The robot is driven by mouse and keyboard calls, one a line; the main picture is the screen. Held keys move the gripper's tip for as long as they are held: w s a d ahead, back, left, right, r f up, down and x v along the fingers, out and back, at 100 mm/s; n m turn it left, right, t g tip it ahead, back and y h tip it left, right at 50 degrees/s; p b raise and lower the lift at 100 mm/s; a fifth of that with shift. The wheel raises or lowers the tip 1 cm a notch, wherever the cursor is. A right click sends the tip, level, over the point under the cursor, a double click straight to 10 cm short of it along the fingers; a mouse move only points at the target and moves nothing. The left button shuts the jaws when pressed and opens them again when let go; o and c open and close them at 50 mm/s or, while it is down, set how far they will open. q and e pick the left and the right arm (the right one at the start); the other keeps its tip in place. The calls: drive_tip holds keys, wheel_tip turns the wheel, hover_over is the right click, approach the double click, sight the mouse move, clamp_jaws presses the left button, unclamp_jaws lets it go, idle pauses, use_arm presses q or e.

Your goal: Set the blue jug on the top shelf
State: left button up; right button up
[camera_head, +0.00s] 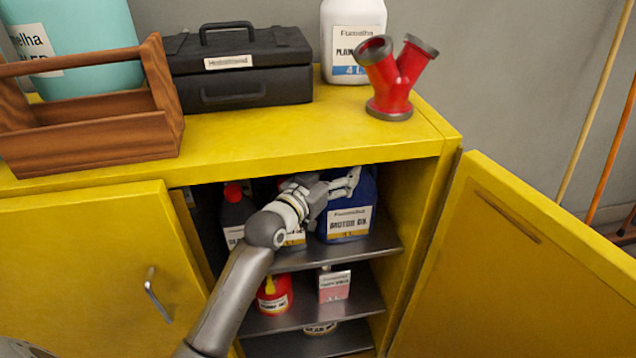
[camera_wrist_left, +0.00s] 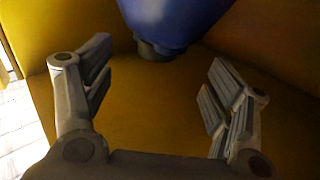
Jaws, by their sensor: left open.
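My right gripper is not in view.
A dark red-capped bottle (camera_head: 236,214) and another labelled container share the shelf to the left. A red can (camera_head: 274,294) and a pink box (camera_head: 334,284) stand below. The right door (camera_head: 520,270) is open. A toolbox (camera_head: 240,70) and red pipe fitting (camera_head: 393,80) sit on top.

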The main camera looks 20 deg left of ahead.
use_arm(q)
drive_tip(key=s+a, duration=0.1)
drive_tip(key=s, duration=0.6)
drive_tip(key=shift+s+a+b, duration=0.25)
drive_tip(key=shift+b, duration=0.1)
